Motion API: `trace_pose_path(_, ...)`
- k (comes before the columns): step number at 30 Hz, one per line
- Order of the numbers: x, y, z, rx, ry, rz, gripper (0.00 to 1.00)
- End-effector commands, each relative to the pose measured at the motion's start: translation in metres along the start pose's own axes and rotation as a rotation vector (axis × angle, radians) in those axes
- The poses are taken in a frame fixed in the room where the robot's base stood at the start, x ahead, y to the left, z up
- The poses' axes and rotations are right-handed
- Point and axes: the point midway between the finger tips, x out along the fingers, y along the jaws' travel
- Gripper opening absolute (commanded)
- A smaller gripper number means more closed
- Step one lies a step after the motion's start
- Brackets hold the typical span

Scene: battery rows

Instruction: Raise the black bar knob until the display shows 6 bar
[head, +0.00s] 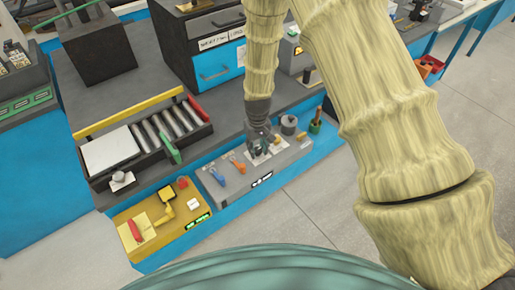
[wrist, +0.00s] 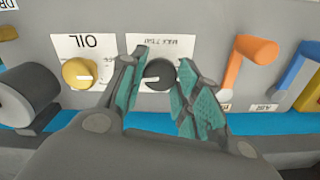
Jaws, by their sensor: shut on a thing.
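In the wrist view the black knob (wrist: 159,75) with a white pointer line sits on the grey panel, in front of a white label that I cannot read fully. My gripper (wrist: 160,88) has its two teal-padded fingers on either side of this knob, closed on it. In the head view my gripper (head: 262,142) reaches down to the grey control box (head: 215,186), and the knob is hidden there. A small dark display (head: 262,180) is on the box's front; its digits are too small to read.
Beside the black knob are a yellow knob (wrist: 80,73) labelled OIL and a dark grey cylinder (wrist: 28,95). On the other side are an orange lever (wrist: 249,58) and a blue lever (wrist: 298,75). A yellow box (head: 150,236) stands left of the grey one.

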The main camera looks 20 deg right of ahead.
Motion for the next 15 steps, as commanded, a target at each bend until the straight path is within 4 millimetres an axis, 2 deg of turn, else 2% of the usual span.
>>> trace_pose_path(6,-0.0009,0.0002,-0.0015,0.093,0.003,0.001,0.08)
trace_pose_path(15,-0.0011,0.0003,-0.0016,0.139,0.003,0.000,0.08)
